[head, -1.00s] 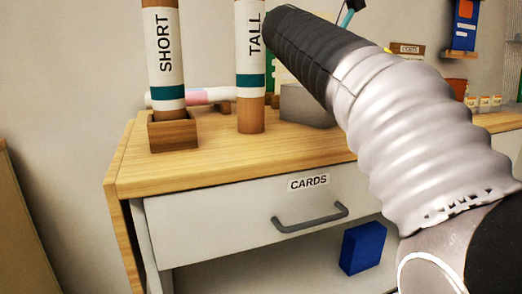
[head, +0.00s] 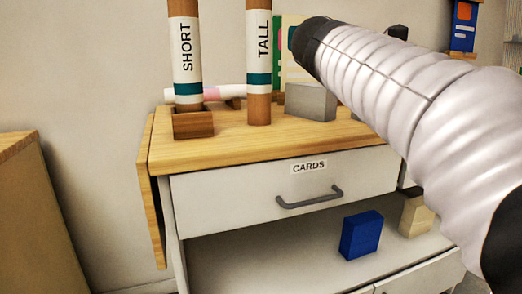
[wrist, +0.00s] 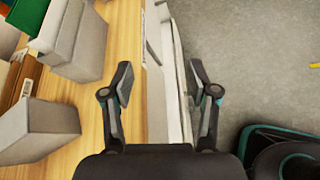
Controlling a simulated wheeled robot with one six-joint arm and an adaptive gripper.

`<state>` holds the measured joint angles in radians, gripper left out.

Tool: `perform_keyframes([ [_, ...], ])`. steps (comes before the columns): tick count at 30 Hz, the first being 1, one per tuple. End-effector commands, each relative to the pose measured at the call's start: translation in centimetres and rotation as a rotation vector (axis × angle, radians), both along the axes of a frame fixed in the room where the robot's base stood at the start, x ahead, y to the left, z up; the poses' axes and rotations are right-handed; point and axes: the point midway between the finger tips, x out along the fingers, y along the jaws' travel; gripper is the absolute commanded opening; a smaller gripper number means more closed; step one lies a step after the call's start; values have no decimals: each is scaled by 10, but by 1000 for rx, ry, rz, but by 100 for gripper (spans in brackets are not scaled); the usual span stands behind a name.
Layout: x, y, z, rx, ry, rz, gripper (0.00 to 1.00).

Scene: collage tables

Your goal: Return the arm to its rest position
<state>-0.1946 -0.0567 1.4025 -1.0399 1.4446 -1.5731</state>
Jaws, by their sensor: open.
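My arm (head: 420,95) reaches in from the right side of the head view in a pale ribbed sleeve. Its dark end (head: 312,42) points left, in front of the wall behind the table. My gripper (wrist: 160,82) shows in the wrist view with its two dark fingers spread wide and nothing between them. It hangs over the table's front edge, with the wooden top on the left and grey floor on the right. The fingers do not show in the head view.
A SHORT tube (head: 186,60) stands in a wooden holder (head: 193,124); a TALL tube (head: 258,65) stands beside it. A grey block (head: 311,101) sits behind. Below are a closed CARDS drawer (head: 250,190), a blue box (head: 361,234) and a wooden block (head: 416,216).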

Motion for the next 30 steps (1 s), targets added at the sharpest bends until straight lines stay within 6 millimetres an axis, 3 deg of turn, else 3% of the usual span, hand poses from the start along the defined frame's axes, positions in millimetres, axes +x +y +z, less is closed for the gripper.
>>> perform_keyframes([
  [5,-27,3,-37,202,-119,-46,59],
  [11,-81,19,-110,586,-323,-218,59],
  [21,-185,73,-242,1252,-655,-821,59],
  [25,-211,89,-277,1407,-739,-1049,59],
  [30,-226,101,-299,1499,-793,-1214,59],
])
